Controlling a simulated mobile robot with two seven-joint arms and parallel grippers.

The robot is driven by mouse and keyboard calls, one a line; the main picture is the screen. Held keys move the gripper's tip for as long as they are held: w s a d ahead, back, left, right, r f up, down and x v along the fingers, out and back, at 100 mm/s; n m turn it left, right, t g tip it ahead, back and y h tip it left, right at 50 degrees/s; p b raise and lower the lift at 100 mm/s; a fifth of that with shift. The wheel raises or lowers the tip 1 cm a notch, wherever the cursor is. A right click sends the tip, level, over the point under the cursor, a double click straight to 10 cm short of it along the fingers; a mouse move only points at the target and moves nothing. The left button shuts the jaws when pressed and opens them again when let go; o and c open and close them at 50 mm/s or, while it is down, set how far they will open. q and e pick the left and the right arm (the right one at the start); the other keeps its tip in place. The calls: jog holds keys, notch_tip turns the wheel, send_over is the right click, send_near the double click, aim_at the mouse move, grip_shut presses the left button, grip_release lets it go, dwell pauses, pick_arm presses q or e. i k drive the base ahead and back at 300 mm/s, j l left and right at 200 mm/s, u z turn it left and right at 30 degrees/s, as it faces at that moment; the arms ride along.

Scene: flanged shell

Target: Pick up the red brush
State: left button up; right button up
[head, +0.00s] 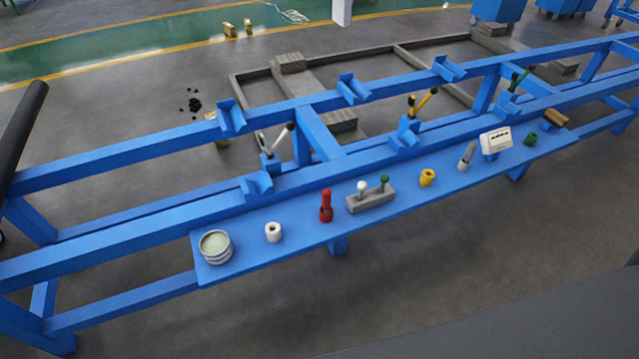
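The red brush (326,207) stands upright on the blue shelf (300,240) along the front of the blue steel frame. It has a narrow upper part and a wider lower part. It stands apart from its neighbours, between a small white roll (273,232) on its left and a grey holder block (371,200) on its right. Neither of my grippers shows in the head view, so whether they are open or shut is not seen.
A round tin (215,246) stands at the shelf's left end. Right of the block are a yellow roll (427,178), a grey tool (466,156), a white box (495,141) and a green roll (530,139). Blue frame rails (130,238) run behind the shelf. Floor in front is clear.

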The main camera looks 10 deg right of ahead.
aim_at(326, 193)
jog(key=i+l+u, duration=0.2)
jog(key=i+l, duration=0.3)
jog(key=i+j, duration=0.4)
jog(key=j, duration=0.15)
